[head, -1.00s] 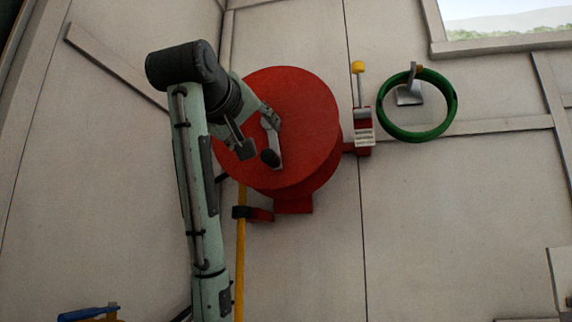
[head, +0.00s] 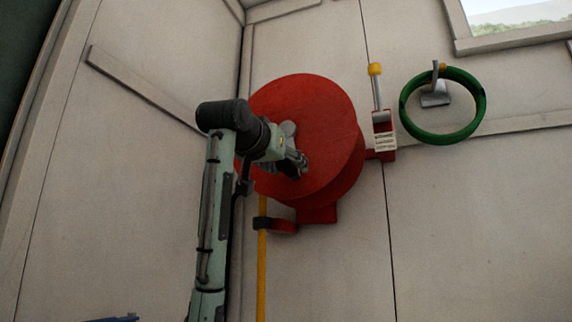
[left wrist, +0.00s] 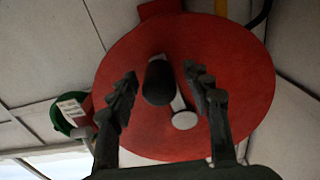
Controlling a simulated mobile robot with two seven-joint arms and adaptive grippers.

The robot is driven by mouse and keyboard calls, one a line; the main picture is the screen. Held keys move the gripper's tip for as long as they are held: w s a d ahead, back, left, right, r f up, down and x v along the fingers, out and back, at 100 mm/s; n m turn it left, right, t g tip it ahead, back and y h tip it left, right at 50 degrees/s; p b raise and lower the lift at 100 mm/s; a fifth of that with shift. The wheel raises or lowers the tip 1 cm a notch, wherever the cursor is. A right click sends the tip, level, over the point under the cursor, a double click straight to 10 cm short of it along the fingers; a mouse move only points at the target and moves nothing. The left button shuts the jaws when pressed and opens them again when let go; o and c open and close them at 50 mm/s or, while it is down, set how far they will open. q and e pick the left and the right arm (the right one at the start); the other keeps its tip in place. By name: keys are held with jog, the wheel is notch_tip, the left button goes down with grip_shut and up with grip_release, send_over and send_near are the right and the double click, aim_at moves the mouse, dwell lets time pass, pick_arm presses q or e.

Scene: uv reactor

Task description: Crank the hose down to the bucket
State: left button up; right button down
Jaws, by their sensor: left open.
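The red hose reel (head: 325,120) is on the wall, and its round face fills much of the left wrist view (left wrist: 235,75). Its crank has a pale arm (left wrist: 182,116) and a black knob (left wrist: 158,83). In the head view the crank is mostly hidden behind my gripper. The yellow hose (head: 261,262) hangs straight down below the reel; its lower end is out of view. My left gripper (head: 296,163) is at the reel's face. In the left wrist view its open fingers (left wrist: 160,92) stand either side of the knob, not closed on it. No bucket shows.
A lever with a yellow knob (head: 375,69) sits on a red bracket right of the reel. A green coiled ring (head: 478,119) hangs on a wall hook further right. A blue object (head: 118,318) shows at the bottom edge. The lower right wall is bare.

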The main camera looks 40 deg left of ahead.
pick_arm(q)
jog(key=shift+c, duration=0.2)
grip_shut()
jog(key=shift+w, duration=0.1)
pick_arm(e)
jog(key=shift+d, duration=0.15)
